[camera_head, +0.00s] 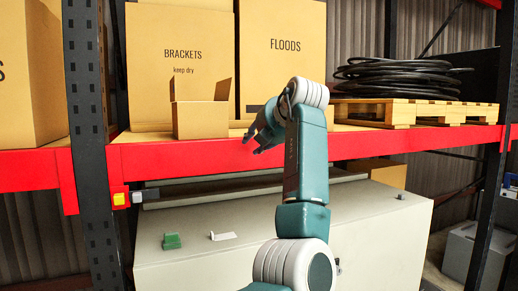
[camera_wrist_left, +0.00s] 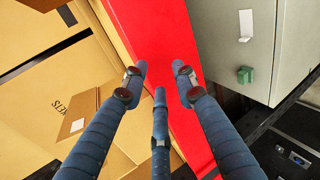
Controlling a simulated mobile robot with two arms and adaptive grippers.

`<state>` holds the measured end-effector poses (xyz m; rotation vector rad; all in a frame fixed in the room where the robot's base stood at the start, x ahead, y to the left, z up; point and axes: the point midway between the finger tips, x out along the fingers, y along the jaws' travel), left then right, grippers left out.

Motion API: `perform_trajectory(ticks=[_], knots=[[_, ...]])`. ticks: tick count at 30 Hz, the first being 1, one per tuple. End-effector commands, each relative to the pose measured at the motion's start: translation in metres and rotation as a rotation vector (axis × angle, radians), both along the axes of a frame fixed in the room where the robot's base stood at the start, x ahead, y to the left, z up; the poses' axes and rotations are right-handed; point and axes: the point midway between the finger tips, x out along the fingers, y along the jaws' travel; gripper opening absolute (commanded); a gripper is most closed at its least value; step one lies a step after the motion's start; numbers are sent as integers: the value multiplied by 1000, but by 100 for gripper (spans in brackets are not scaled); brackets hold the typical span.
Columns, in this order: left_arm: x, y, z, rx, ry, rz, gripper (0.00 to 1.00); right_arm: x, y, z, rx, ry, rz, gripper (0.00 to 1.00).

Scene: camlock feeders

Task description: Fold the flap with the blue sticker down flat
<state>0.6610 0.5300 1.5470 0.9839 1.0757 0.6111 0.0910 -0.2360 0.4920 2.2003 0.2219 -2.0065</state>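A small open cardboard box (camera_head: 200,120) stands at the front of the red-edged shelf, with flaps sticking up at its left and right. No blue sticker is clear in the head view. In the left wrist view a raised cardboard flap (camera_wrist_left: 78,112) bears a small pale patch; its colour does not read as blue. My left gripper (camera_head: 256,143) is right of the small box, near the shelf's front edge, apart from it. In the left wrist view its three fingers (camera_wrist_left: 158,78) are spread and empty above the red beam. My right gripper is not in view.
Large boxes marked BRACKETS (camera_head: 183,50) and FLOODS (camera_head: 290,55) stand behind. A pallet (camera_head: 415,112) with coiled black cable (camera_head: 400,76) is at the right. A dark rack post (camera_head: 88,130) rises at the left. Below, a grey cabinet (camera_head: 375,225) carries a green block (camera_head: 172,241).

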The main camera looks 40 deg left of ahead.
Motion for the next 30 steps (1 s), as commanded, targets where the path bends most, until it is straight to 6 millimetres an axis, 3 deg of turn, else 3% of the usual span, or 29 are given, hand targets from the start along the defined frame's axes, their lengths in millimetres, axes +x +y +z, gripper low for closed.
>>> perform_trajectory(ticks=[13,17,20,23,26,27,29,30], knots=[[7,-1,-9,16,25,-19,28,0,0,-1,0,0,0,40],[8,-1,-18,20,44,-27,2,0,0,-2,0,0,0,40],[14,-2,-45,36,104,-60,0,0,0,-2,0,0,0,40],[22,-5,-93,70,215,-126,0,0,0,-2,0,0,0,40],[60,-19,-180,180,428,-294,0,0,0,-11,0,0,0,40],[78,-28,-221,233,521,-379,0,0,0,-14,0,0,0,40],[98,-42,-284,309,653,-505,0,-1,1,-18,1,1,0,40],[107,-51,-327,351,733,-588,0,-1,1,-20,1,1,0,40]])
